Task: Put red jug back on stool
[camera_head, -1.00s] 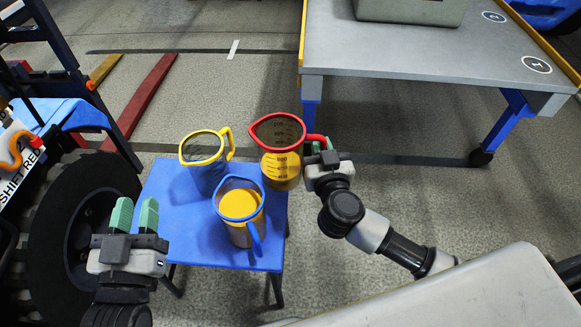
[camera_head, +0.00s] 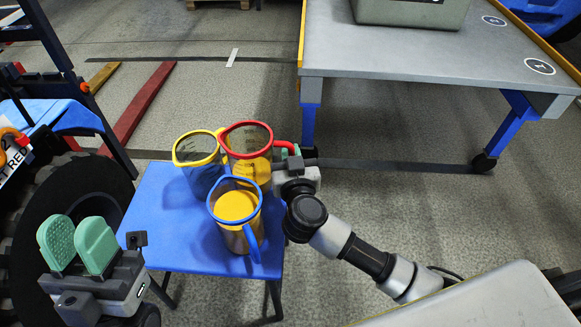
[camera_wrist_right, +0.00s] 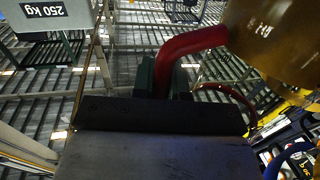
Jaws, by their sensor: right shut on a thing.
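The red-rimmed clear jug (camera_head: 248,168) with yellow contents is over the back right part of the blue stool (camera_head: 175,235). Its base is hidden behind the blue-rimmed jug, so I cannot tell whether it touches the seat. My right gripper (camera_head: 290,152) is shut on its red handle from the right. The wrist view shows the red handle (camera_wrist_right: 190,43) between my dark fingers, with the amber jug body at upper right. My left gripper (camera_head: 77,245) is open and empty, left of the stool, its green pads apart.
A yellow-rimmed jug (camera_head: 198,168) stands at the stool's back, close beside the red one. A blue-rimmed jug (camera_head: 238,215) stands in front of it. The seat's front left is clear. A grey table (camera_head: 420,60) is at back right, a black tyre (camera_head: 50,205) at left.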

